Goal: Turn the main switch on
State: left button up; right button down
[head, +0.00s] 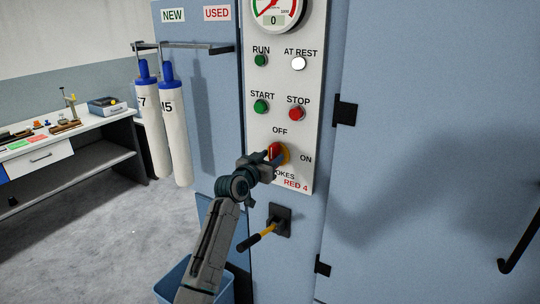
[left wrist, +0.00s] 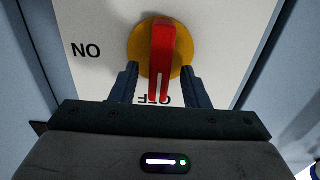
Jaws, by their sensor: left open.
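The main switch (head: 272,151) is a red handle on a yellow disc, low on the white control panel (head: 312,120). Its handle points up at OFF, with ON marked to the right. In the left wrist view the red handle (left wrist: 160,45) stands on the yellow disc (left wrist: 137,45), and its white line points at the upside-down OFF. My left gripper (head: 268,160) is at the switch, open, with one dark finger on each side of the handle (left wrist: 160,71). I see a gap on both sides. The gripper hides part of the lettering below. My right gripper is not in view.
Above are the green START (head: 260,106) and red STOP (head: 296,114) buttons, and a lit white AT REST lamp (head: 298,63). White tubes with blue caps (head: 176,130) hang left. A workbench (head: 100,133) stands far left.

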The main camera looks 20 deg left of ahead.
pick_arm(q)
jog(key=shift+w, duration=0.1)
grip_shut()
jog(key=shift+f+m+b, duration=0.15)
jog(key=shift+m+b, duration=0.25)
jog(key=shift+b, duration=0.4)
jog(key=m+b, duration=1)
jog(key=m, duration=0.1)
jog(key=d+f+m+b, duration=0.1)
jog(key=m+b, duration=0.4)
jog(key=m, duration=0.1)
jog(key=shift+d+b, duration=0.1)
jog(key=shift+b, duration=0.25)
grip_release()
